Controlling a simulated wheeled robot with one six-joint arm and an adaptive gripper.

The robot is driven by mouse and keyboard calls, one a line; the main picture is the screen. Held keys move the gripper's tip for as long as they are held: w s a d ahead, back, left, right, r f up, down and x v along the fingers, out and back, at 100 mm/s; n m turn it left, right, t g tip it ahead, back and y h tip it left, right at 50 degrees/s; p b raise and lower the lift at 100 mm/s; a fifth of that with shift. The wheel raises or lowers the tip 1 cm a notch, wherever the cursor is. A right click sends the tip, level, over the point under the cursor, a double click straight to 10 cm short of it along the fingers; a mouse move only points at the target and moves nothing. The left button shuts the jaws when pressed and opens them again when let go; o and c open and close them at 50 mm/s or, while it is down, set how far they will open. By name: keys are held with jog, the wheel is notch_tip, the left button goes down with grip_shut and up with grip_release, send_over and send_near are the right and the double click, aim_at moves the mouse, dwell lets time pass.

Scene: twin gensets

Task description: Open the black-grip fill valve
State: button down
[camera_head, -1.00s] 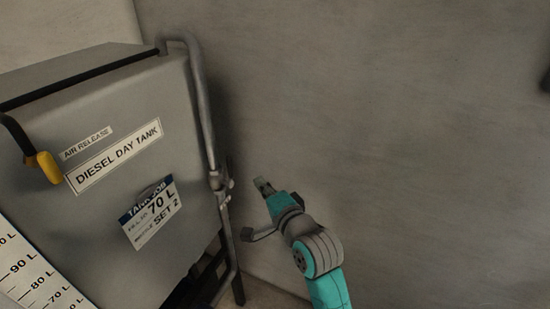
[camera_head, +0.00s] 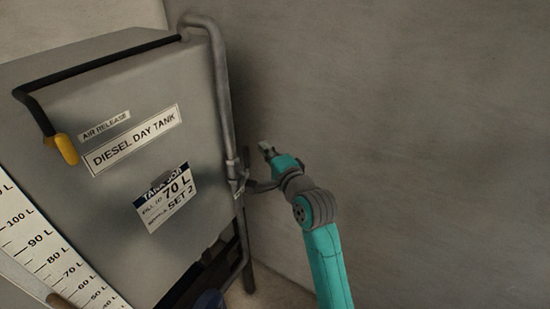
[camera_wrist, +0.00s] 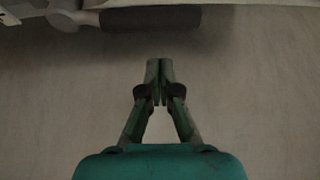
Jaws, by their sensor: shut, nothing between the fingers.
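The fill pipe (camera_head: 222,95) runs down the right side of the grey diesel day tank. A small valve (camera_head: 238,178) sits on it at about mid-height, with a dark upright piece beside it that may be its grip. In the wrist view a dark cylindrical grip (camera_wrist: 150,18) lies across the top, beyond my fingertips and apart from them. My gripper (camera_head: 266,149) is just right of the valve in the head view, pointing up and left. Its fingers (camera_wrist: 160,80) are together and empty. My wrist partly overlaps the valve area, so the handle's exact angle is unclear.
The tank (camera_head: 120,190) carries a label plate (camera_head: 166,197) reading 70 L and SET 2. A yellow-grip air release lever (camera_head: 66,149) is on its left. A white level scale (camera_head: 45,250) stands lower left. Bare wall (camera_head: 420,120) fills the right.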

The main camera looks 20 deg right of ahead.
aim_at(246, 162)
jog(key=shift+s+a, duration=0.45)
jog(key=shift+a, duration=0.4)
jog(key=shift+s+a, duration=0.45)
jog(key=shift+a, duration=0.35)
jog(key=shift+s+a+n, duration=0.3)
jog(key=shift+a, duration=0.2)
jog(key=shift+w+d, duration=0.1)
